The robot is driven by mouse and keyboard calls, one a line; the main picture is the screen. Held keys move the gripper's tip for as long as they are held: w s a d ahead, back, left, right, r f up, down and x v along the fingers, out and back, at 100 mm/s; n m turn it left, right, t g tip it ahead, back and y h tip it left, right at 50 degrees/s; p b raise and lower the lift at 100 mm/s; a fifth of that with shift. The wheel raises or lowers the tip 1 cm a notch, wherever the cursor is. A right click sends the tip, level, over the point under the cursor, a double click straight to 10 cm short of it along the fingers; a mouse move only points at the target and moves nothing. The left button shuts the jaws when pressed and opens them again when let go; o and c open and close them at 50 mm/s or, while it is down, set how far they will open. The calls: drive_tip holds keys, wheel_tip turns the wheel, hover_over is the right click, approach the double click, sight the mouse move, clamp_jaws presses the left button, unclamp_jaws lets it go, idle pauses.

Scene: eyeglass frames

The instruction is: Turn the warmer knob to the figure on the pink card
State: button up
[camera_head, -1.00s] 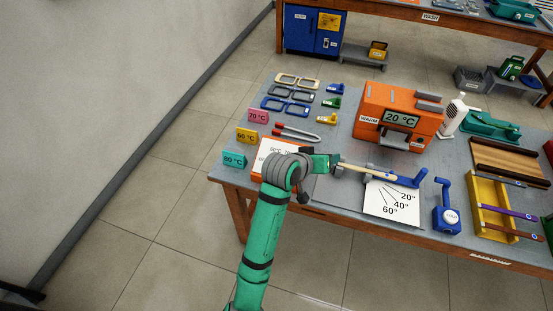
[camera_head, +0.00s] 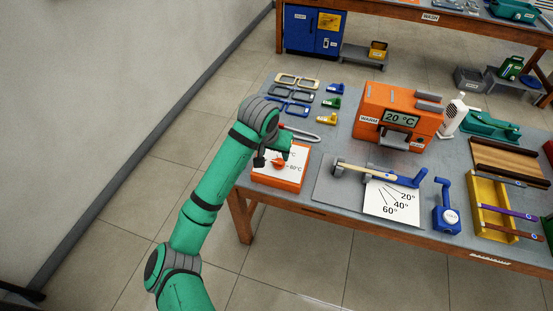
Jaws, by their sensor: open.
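The warmer (camera_head: 372,96) is an orange box on the table, and its display (camera_head: 401,118) reads 20 °C. The knob (camera_head: 278,163) is a small orange-red piece on the white dial face (camera_head: 296,161) of an orange control box (camera_head: 281,180). A 60 °C mark shows on the dial, and other marks are partly covered. My gripper (camera_head: 274,156) is open over the knob, very close to it. I cannot tell whether its fingers touch the knob or are around it. The pink card is hidden behind my arm.
Eyeglass frames (camera_head: 297,80) and small coloured clips (camera_head: 331,103) lie behind my gripper. A blue-ended tool (camera_head: 400,180) lies right of the control box, above a white angle sheet (camera_head: 393,205). A yellow tray (camera_head: 490,209) stands farther right.

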sight(277, 161)
drive_tip(key=x, duration=0.7)
drive_tip(key=shift+w+f, duration=0.15)
drive_tip(key=c, duration=1)
